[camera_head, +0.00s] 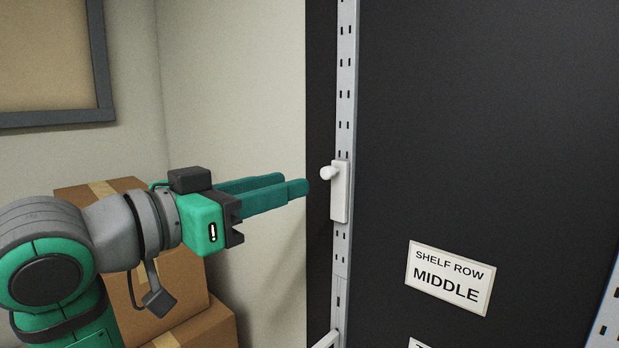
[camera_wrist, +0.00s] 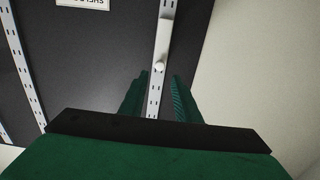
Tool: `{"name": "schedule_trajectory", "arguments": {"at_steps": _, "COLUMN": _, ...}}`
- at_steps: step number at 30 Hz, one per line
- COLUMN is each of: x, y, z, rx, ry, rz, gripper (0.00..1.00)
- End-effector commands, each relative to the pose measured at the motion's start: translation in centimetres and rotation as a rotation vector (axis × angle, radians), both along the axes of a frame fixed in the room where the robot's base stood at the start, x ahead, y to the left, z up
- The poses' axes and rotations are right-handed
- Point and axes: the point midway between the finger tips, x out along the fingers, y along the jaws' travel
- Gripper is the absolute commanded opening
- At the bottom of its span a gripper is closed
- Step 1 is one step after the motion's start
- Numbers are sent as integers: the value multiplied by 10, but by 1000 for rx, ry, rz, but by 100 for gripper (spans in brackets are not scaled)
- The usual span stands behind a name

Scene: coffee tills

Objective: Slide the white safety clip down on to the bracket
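The white safety clip (camera_head: 341,192) is a narrow upright plate on the slotted metal upright, with a round knob (camera_head: 327,172) sticking out near its top. In the wrist view the clip (camera_wrist: 164,38) and its knob (camera_wrist: 159,67) appear just beyond the fingertips, roughly in line with the gap between them. My gripper (camera_head: 296,184) is open and empty, its two green fingers pointing right at the clip, with a small gap to the knob. A pale piece (camera_head: 327,340), possibly the bracket, shows at the upright's lower end, cut off by the picture edge.
The slotted upright (camera_head: 346,90) runs up a dark back panel (camera_head: 480,120). A sign reading SHELF ROW MIDDLE (camera_head: 449,278) is to the right. Cardboard boxes (camera_head: 170,290) stand behind my arm. A framed board (camera_head: 50,55) hangs on the wall. The space around the clip is clear.

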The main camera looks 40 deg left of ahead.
Motion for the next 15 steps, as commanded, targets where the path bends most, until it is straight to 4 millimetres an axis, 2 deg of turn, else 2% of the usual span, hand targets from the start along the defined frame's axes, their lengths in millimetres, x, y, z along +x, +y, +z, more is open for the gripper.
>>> {"name": "schedule_trajectory", "arguments": {"at_steps": 8, "x": 2, "y": 0, "z": 0, "rx": 0, "ry": 0, "rz": 0, "gripper": 30}}
{"name": "schedule_trajectory", "arguments": {"at_steps": 15, "x": 21, "y": -2, "z": 0, "rx": 0, "ry": 1, "rz": -2, "gripper": 30}}
